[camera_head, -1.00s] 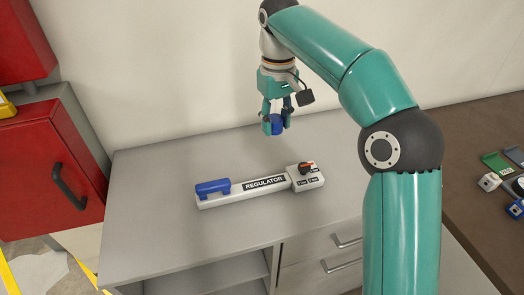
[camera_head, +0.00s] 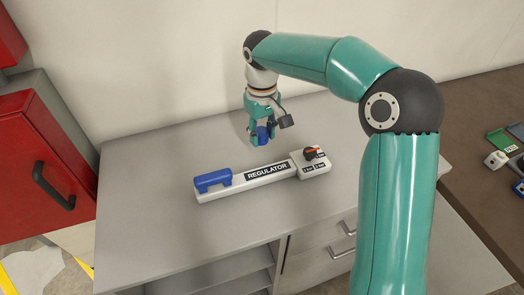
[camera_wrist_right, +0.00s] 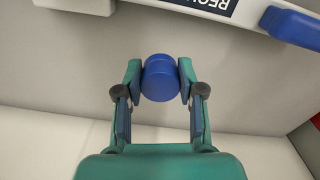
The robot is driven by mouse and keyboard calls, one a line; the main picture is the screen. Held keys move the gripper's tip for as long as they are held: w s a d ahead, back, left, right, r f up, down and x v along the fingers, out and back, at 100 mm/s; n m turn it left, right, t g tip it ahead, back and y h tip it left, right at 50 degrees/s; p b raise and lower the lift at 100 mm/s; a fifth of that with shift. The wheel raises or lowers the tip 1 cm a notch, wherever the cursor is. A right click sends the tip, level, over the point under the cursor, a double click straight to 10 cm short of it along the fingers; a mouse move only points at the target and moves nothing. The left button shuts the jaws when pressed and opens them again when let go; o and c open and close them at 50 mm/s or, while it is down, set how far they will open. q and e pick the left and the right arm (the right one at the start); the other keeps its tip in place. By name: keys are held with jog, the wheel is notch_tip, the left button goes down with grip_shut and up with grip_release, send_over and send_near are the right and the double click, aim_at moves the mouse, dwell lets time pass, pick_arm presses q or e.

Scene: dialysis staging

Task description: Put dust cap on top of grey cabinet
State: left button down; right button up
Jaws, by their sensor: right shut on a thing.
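The dust cap is a small blue cylinder (camera_head: 262,134). My right gripper (camera_head: 261,135) is shut on it, pointing down, at the back of the grey cabinet top (camera_head: 150,180), behind the regulator. The right wrist view shows the blue cap (camera_wrist_right: 160,80) between the two fingertips. I cannot tell for sure whether the cap touches the cabinet top or hangs just above it. My left gripper is not in view.
A white regulator (camera_head: 262,173) with a blue handle and a red-black knob lies across the cabinet top, close in front of the cap. A red cabinet (camera_head: 35,165) stands left. A brown table (camera_head: 465,150) with small items is right. The cabinet top's left part is clear.

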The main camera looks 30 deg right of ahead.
aim_at(262, 158)
jog(key=shift+f, duration=3.15)
jog(key=shift+f, duration=0.15)
jog(key=o, duration=0.7)
jog(key=shift+o, duration=0.2)
notch_tip(262, 158, up, 12)
jog(key=shift+r+p, duration=0.2)
jog(key=shift+p, duration=0.1)
jog(key=shift+s+f, duration=0.1)
